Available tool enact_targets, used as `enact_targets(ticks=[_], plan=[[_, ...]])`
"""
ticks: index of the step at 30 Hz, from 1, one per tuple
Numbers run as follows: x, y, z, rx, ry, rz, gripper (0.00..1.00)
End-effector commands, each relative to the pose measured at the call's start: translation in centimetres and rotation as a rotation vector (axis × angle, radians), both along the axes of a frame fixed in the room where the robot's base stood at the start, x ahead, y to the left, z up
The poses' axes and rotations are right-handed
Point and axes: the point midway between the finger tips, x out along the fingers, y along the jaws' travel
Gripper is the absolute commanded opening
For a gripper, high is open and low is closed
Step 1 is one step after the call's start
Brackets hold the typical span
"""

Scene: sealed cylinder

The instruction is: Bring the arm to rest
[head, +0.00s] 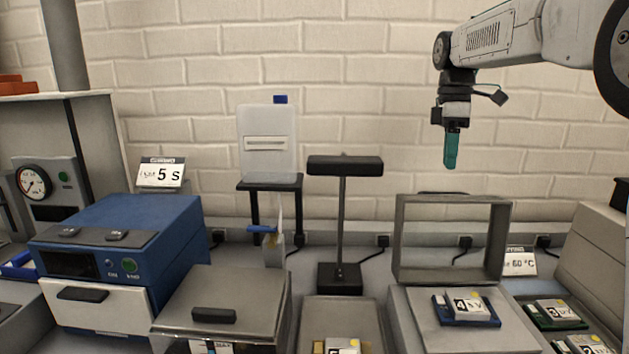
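My arm comes in from the upper right in the head view. My gripper (451,150) hangs pointing down in the air, above the grey square frame and in front of the brick wall. Its teal fingers look close together, seen edge-on, and I cannot tell if there is a gap between them. No object shows below the fingertips.
Below stand a grey open frame (400,240), a blue tray with a card marked 4 (467,306), a black lamp-like stand (345,166), a grey lidded box (225,290) and a blue machine (150,225). The air left of my gripper is clear.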

Motion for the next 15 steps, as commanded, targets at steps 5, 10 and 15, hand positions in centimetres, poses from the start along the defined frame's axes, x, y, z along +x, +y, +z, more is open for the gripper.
enact_targets(ticks=[5, 10, 15], plan=[[-8.2, 1.3, 0.8, -0.032, -0.054, -0.245, 0.33], [-15.8, 2.2, -0.5, -0.05, -0.103, -0.487, 0.33], [-23.4, 2.9, -3.5, -0.054, -0.149, -0.73, 0.33]])
